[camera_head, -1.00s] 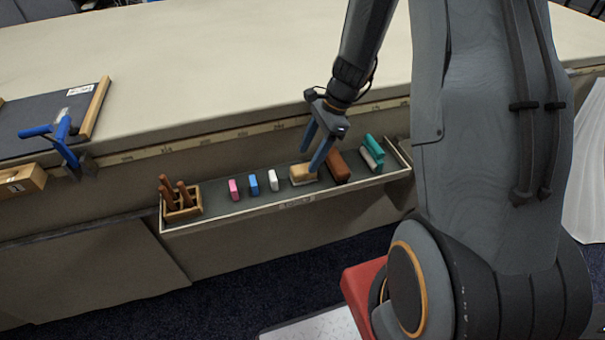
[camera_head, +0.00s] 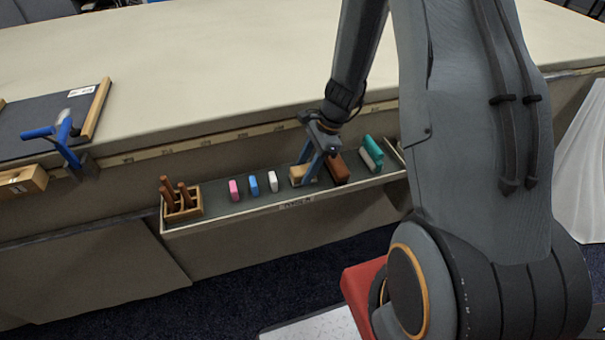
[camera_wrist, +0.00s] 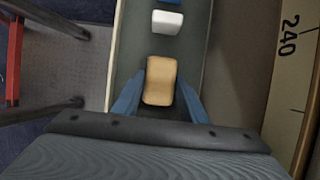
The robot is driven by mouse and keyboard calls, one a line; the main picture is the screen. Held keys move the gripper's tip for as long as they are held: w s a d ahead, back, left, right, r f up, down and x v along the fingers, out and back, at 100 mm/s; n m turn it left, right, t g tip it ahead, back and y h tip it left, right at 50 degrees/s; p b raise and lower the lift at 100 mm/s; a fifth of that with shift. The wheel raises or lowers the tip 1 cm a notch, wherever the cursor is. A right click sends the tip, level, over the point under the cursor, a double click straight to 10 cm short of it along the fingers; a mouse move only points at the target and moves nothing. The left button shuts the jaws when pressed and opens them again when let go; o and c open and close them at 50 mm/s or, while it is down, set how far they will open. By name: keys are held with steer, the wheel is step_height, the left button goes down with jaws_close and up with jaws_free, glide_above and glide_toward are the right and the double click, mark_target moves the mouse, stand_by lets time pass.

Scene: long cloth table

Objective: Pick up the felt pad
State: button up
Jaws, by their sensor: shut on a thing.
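A tan block (camera_head: 297,174) with a slightly waisted shape lies in the narrow tray (camera_head: 250,209) along the table's front. It also shows in the wrist view (camera_wrist: 160,81). My gripper (camera_head: 306,172) reaches down into the tray with its blue fingers shut on the block's two sides; they also flank it in the wrist view (camera_wrist: 159,92). The block appears to be at tray level; I cannot tell whether it touches the tray floor. No thing is labelled as a felt pad, and I cannot tell the block's material.
A brown block (camera_head: 337,168) lies close to the right, then grey (camera_head: 371,160) and teal (camera_head: 374,150) pieces. White (camera_head: 273,181), blue (camera_head: 253,185) and pink (camera_head: 234,190) blocks lie left, beyond them a wooden holder (camera_head: 187,208). The tabletop (camera_head: 230,70) above is mostly clear.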

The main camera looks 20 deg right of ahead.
mark_target(306, 168)
step_height(306, 168, up, 10)
stand_by(0.7)
